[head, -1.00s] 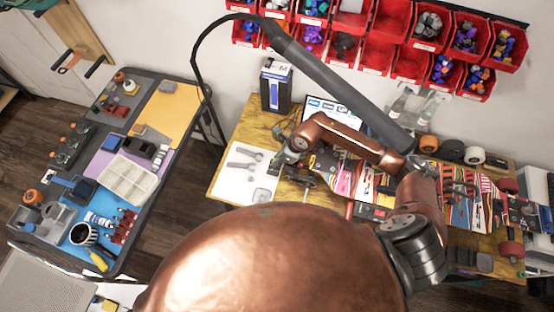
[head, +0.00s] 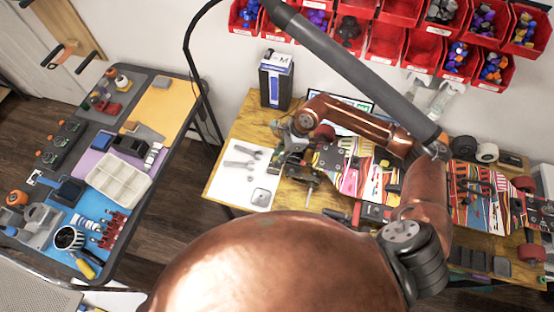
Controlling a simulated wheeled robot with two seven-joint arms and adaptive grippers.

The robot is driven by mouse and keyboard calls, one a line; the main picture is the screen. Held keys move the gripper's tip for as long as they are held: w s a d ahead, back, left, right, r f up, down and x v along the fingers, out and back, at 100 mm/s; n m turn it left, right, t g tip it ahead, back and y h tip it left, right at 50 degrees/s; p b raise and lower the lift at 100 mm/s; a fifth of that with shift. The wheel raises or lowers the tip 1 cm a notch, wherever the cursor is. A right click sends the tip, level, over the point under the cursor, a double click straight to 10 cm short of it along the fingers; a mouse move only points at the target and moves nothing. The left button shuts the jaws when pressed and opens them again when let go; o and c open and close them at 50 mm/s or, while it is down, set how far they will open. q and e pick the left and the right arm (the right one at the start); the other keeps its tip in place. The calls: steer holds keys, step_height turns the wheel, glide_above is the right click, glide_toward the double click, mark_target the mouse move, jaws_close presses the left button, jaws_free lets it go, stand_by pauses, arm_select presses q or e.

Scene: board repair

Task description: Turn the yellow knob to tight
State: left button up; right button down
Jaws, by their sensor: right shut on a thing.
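My right arm reaches over the wooden workbench (head: 228,190), and its forearm bends down to the right gripper (head: 281,160) at the left part of the bench. The gripper is small and dark in the head view. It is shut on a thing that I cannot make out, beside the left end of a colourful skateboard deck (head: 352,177). The yellow knob cannot be told apart here; the gripper and wrist may hide it. My left gripper is not in view.
A white sheet with grey tools (head: 243,170) lies left of the gripper. A dark blue and white box (head: 275,80) stands behind. A grey lamp arm (head: 345,68) crosses above. Red bins (head: 385,43) hang on the wall. A side table (head: 165,130) stands left, with floor between.

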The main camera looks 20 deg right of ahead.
steer(key=n+b, duration=0.1)
steer(key=b, duration=0.1)
steer(key=n+g+b, duration=0.1)
steer(key=n+b, duration=0.1)
steer(key=n+g+b, duration=0.1)
steer(key=n+b, duration=0.1)
steer(key=shift+w+f+b, duration=0.25)
steer(key=shift+w+b, duration=0.1)
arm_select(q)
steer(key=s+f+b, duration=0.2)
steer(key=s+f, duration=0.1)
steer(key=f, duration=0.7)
arm_select(e)
steer(key=shift+r+n+g+h, duration=0.2)
steer(key=shift+n+g+h, duration=0.1)
steer(key=shift+n, duration=0.7)
steer(key=shift+r, duration=0.1)
steer(key=c, duration=1.7)
jaws_free()
steer(key=shift+c, duration=0.2)
steer(key=v, duration=1.2)
steer(key=shift+w, duration=0.1)
